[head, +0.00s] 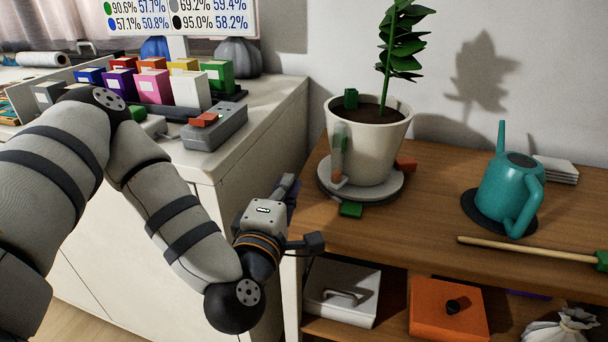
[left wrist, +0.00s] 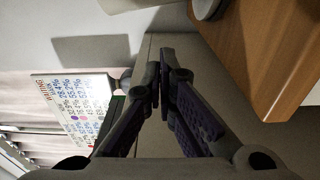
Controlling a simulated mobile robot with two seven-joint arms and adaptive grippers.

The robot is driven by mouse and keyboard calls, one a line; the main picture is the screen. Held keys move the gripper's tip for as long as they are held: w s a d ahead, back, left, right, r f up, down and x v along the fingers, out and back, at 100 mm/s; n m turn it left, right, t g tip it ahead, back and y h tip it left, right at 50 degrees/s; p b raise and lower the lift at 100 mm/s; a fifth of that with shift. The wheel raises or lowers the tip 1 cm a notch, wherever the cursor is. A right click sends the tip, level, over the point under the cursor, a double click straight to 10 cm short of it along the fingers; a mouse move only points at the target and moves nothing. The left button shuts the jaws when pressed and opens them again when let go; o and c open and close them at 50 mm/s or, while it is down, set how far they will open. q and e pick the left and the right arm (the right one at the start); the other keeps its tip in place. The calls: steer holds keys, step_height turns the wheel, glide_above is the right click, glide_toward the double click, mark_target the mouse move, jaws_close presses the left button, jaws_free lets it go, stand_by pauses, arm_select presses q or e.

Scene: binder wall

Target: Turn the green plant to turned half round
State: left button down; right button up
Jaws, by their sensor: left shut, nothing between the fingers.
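The green plant (head: 402,45) stands upright in a cream pot (head: 370,150) on the wooden shelf unit. The pot sits on a round grey base (head: 392,191). A green block (head: 351,98) sits at the pot's rim. An orange tab (head: 406,164) is at the base's right side, and a green tab (head: 350,209) lies at its front. My left gripper (head: 289,186) is left of the pot, apart from it. The left wrist view shows its fingers (left wrist: 161,82) shut and empty. My right gripper is in neither view.
A teal watering can (head: 508,190) stands right of the pot, with a wooden stick (head: 525,249) in front. A white counter (head: 262,115) with coloured binders (head: 153,86) is at the left. The wooden top (head: 425,215) between pot and can is clear.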

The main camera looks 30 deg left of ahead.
arm_select(q)
steer(key=x, duration=0.8)
steer(key=shift+w+a+f, duration=0.1)
steer(key=shift+w+a, duration=0.15)
steer(key=shift+w, duration=0.05)
steer(key=d, duration=0.3)
steer(key=shift+w+d, duration=0.2)
steer(key=shift+d, duration=0.3)
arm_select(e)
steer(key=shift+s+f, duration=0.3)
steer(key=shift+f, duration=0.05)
